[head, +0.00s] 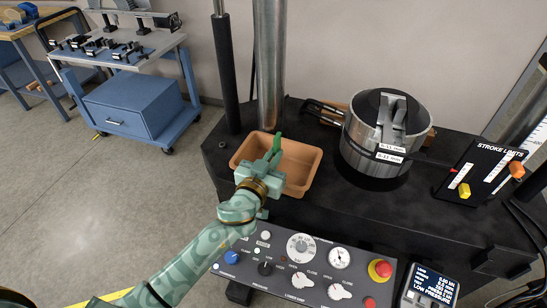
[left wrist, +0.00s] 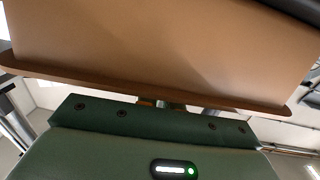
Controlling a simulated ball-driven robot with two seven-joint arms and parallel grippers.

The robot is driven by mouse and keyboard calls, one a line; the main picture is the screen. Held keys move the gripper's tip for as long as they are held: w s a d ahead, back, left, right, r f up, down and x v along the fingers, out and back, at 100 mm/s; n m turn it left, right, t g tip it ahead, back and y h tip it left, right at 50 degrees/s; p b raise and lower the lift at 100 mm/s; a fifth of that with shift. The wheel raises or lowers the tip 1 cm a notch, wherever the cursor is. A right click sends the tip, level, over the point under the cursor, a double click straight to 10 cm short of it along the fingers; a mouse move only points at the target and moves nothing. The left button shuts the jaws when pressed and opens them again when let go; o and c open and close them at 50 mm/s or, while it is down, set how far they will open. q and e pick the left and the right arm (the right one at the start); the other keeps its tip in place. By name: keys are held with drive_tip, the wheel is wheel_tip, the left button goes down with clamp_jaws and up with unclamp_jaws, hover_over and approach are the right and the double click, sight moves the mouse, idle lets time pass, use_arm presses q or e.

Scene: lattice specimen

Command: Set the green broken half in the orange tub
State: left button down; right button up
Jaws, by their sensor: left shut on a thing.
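The orange tub (head: 305,165) sits on the black machine bed. In the left wrist view its wall (left wrist: 160,50) fills the upper part at close range. My left gripper (head: 270,158) is over the left part of the tub in the head view. It is shut on the green broken half (head: 277,143), a slim green piece that sticks up past the fingertips, with its lower part hidden by the fingers. I cannot tell whether the piece touches the tub. The left wrist view hides the fingertips and the piece. My right gripper is not in view.
A steel pot-like cylinder (head: 357,152) with a grey clamp stands right of the tub. A steel column (head: 270,70) rises behind the tub. A control panel (head: 300,265) lies in front. A stroke limits board (head: 480,172) stands at right. A blue cart (head: 130,105) is at back left.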

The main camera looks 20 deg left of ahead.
use_arm(q)
drive_tip(key=shift+f+b, duration=0.65)
drive_tip(key=c, duration=1.5)
unclamp_jaws()
drive_tip(key=shift+c, duration=0.2)
drive_tip(key=shift+r, duration=0.15)
drive_tip(key=shift+r+p, duration=0.45)
drive_tip(key=shift+p, duration=0.1)
drive_tip(key=shift+s+r+p, duration=0.2)
drive_tip(key=shift+s+p, duration=0.05)
drive_tip(key=shift+p, duration=0.05)
drive_tip(key=s+a, duration=0.1)
drive_tip(key=s, duration=1)
drive_tip(key=shift+s+a+b, duration=0.15)
drive_tip(key=shift+s+b, duration=0.05)
drive_tip(key=shift+b, duration=0.2)
